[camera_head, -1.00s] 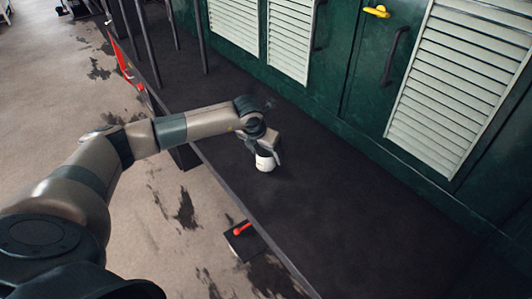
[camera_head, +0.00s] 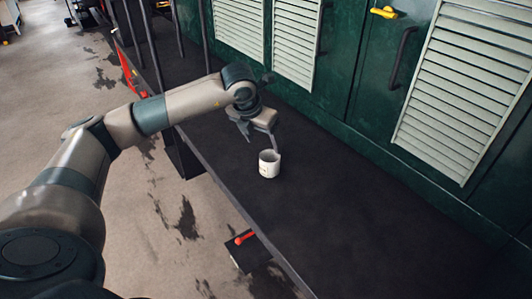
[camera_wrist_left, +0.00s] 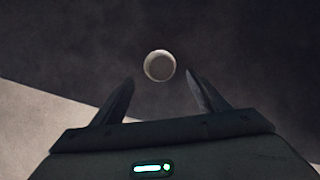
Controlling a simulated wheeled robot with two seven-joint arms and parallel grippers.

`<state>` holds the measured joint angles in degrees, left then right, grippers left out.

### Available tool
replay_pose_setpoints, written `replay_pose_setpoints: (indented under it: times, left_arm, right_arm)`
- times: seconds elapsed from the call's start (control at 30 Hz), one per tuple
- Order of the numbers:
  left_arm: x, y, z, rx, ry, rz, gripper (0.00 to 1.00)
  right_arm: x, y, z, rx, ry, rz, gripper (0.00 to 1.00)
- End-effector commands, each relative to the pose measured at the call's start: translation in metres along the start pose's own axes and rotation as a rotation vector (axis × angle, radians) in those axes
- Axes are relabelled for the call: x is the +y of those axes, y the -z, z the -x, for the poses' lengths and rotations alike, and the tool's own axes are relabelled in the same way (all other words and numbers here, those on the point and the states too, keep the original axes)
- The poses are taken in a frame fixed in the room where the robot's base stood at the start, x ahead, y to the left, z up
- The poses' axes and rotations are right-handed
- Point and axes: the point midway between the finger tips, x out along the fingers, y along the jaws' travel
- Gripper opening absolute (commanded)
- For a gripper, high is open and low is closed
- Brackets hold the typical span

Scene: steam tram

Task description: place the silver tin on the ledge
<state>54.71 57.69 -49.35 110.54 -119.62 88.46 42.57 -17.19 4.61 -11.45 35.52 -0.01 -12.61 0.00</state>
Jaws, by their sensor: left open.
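The silver tin (camera_head: 269,165), a pale open-topped cup shape, stands upright on the dark ledge (camera_head: 340,215). My left gripper (camera_head: 261,142) is open and empty just above the tin, its fingers pointing down and apart from it. In the left wrist view the tin (camera_wrist_left: 159,66) shows from above, beyond the fingertips and between their lines, with dark ledge around it. My right gripper is not in view.
Green cabinets with pale louvred panels (camera_head: 462,85) and a dark handle (camera_head: 400,57) line the ledge's far side. A yellow handle (camera_head: 384,12) sits higher up. Dark posts (camera_head: 150,45) stand at the far left end. A red-handled item (camera_head: 244,238) is below the near edge. The ledge to the right is clear.

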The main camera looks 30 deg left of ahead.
Motion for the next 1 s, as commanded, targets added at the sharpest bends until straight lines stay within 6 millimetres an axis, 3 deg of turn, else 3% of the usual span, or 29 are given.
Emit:
replay_pose_setpoints:
  times: [0.23,0.77,0.87,1.0]
  left_arm:
    - [0.000,0.000,0.016,0.000,0.000,0.000,0.68]
    - [-0.001,0.001,0.015,0.001,0.003,-0.003,0.71]
    - [-0.008,0.003,0.011,0.000,0.029,-0.023,0.71]
    - [-0.033,0.013,-0.003,-0.010,0.130,-0.104,0.71]
  right_arm:
    - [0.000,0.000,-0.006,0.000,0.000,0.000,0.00]
    - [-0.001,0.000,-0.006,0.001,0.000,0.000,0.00]
    - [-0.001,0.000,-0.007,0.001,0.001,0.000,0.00]
    - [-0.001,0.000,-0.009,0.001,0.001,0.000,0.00]
